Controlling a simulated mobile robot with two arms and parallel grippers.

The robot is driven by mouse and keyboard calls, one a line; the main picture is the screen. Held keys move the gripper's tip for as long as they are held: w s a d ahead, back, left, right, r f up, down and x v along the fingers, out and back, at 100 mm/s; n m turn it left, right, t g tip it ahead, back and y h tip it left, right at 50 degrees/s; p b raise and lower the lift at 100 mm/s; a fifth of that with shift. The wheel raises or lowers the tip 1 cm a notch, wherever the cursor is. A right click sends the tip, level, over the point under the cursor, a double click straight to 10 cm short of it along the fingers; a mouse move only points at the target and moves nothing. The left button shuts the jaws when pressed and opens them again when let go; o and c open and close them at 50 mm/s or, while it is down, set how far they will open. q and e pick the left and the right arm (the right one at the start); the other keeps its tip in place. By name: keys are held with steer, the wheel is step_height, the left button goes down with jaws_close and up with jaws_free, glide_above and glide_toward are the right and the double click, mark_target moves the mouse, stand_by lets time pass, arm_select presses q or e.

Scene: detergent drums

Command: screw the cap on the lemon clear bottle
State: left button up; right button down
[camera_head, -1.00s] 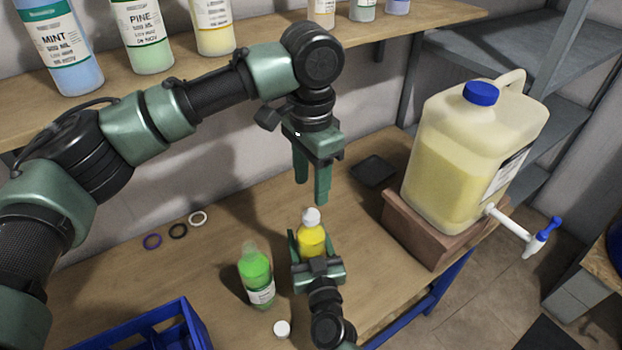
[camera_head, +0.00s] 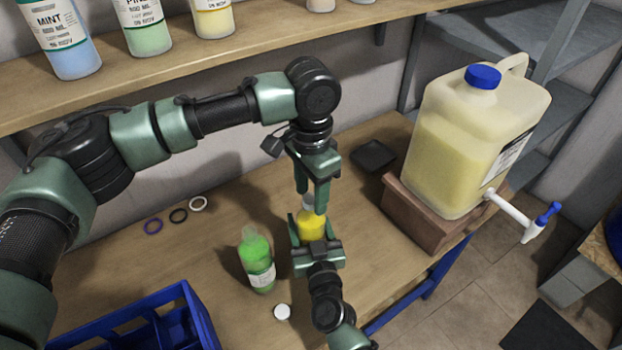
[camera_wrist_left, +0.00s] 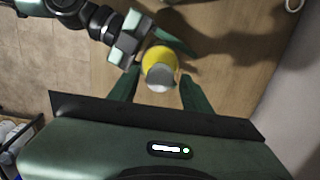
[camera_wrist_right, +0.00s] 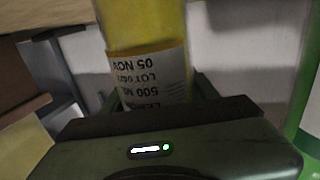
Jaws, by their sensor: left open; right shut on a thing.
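The lemon clear bottle (camera_head: 311,226), filled with yellow liquid, stands upright on the bench. Its label, reading 500 ML and a lot number, shows in the right wrist view (camera_wrist_right: 150,75). My right gripper (camera_head: 314,240) is shut on its body from the front. A whitish-grey cap (camera_wrist_left: 160,76) is at the bottle's top in the left wrist view; I cannot tell whether it is threaded on. My left gripper (camera_head: 313,200) points down over the bottle top, open, with its fingers (camera_wrist_left: 158,95) on either side of the cap and a gap to each.
A green bottle (camera_head: 257,260) stands just left, with a loose white cap (camera_head: 282,312) in front. A blue crate (camera_head: 185,292) is at front left. Colored rings (camera_head: 178,215) lie behind. A large yellow jug (camera_head: 465,150) with a tap stands on a wooden block (camera_head: 430,222) at right.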

arm_select(q)
steer(key=shift+f, duration=0.2)
jaws_close()
steer(key=shift+o, duration=0.5)
jaws_free()
